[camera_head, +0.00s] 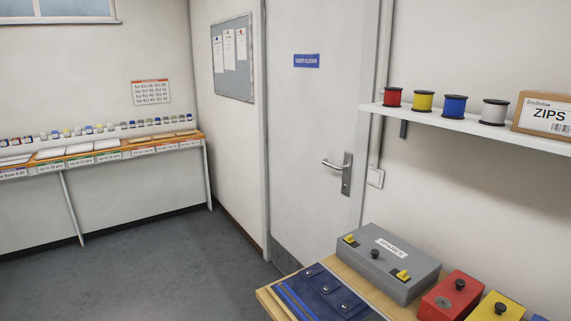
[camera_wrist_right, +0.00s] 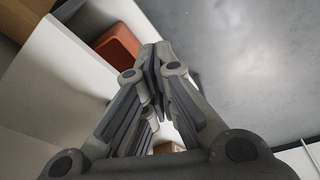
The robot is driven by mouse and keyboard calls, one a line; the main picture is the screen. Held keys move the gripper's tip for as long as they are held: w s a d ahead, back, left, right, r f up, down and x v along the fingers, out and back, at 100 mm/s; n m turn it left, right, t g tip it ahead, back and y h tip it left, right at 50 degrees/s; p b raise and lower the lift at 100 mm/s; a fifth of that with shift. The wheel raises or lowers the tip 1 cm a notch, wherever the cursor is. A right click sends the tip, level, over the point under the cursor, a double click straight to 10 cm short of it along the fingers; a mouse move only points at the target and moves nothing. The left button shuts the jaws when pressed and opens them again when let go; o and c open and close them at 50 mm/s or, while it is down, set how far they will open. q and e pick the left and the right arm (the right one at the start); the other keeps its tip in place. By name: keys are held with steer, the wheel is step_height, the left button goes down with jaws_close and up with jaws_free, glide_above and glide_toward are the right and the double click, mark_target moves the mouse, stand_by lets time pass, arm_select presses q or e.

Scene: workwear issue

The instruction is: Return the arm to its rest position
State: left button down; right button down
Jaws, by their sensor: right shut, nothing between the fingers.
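My right gripper (camera_wrist_right: 152,62) fills the middle of the right wrist view. Its two grey fingers meet at the tips, with nothing between them. The grey floor (camera_wrist_right: 245,50) lies beyond it on the right of that view. Neither arm nor gripper shows in the head view, so the left gripper is not seen.
A wooden table (camera_head: 268,296) at the lower right carries a grey case (camera_head: 400,285), blue folded cloth, a red box (camera_head: 453,296) and a yellow box (camera_head: 497,309). A shelf (camera_head: 415,115) with spools is above. A white unit (camera_wrist_right: 65,75) with an orange object (camera_wrist_right: 118,46) flanks my right gripper.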

steer(key=s+d+f+g, duration=0.1)
steer(key=s+d+f, duration=0.2)
steer(key=s+f, duration=1.3)
steer(key=shift+s, duration=0.3)
